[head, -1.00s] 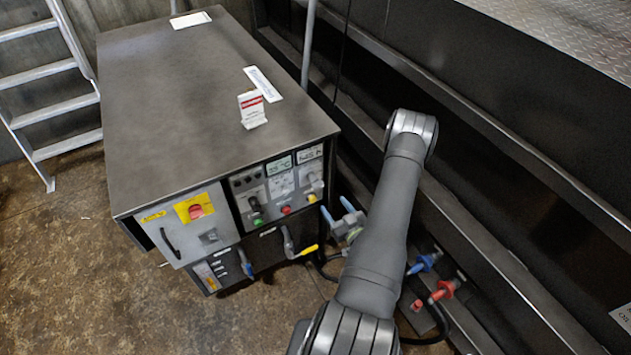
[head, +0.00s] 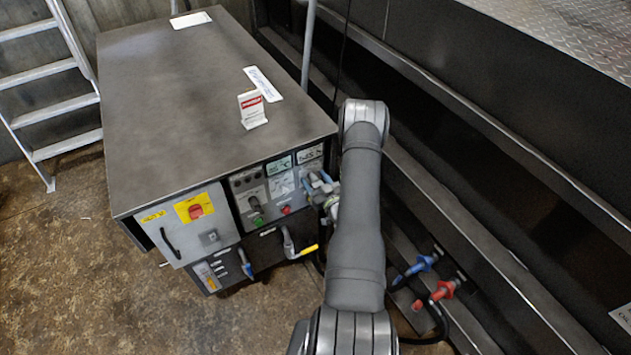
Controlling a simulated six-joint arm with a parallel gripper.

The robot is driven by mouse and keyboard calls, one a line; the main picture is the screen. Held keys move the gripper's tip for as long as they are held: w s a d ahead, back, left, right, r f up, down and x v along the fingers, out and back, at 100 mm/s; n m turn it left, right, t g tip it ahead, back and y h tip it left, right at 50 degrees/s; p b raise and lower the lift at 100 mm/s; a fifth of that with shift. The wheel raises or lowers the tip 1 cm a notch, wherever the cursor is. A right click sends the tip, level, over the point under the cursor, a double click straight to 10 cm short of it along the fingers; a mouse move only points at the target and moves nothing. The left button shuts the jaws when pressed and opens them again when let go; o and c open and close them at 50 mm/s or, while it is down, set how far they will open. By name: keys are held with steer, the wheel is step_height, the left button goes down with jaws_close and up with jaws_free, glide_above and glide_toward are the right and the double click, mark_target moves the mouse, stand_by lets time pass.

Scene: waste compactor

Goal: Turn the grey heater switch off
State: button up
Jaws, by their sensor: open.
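The grey cabinet's front carries several controls. A small grey switch (head: 210,237) sits on the left door below a red knob on a yellow plate (head: 195,208); its label is too small to read, so I cannot tell whether it is the heater switch. A dark selector (head: 255,204) is on the upper right panel. My gripper (head: 318,184) is open and empty at the right end of that panel, partly hidden by my arm. It covers the panel's rightmost control; I cannot tell whether it touches it.
Below the panel are a yellow-handled lever (head: 306,251) and a blue-handled lever (head: 247,270). Blue (head: 423,263) and red (head: 442,290) valves stand at the lower right. A red-and-white card (head: 252,109) stands on the cabinet top.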

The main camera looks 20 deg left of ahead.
steer(key=c, duration=1)
steer(key=shift+n, duration=0.3)
steer(key=n, duration=0.4)
steer(key=shift+s, duration=0.1)
steer(key=n, duration=0.5)
steer(key=shift+s+a+f, duration=0.1)
steer(key=n, duration=0.4)
steer(key=shift+f, duration=0.1)
steer(key=shift+f+n, duration=0.1)
steer(key=shift+n, duration=2)
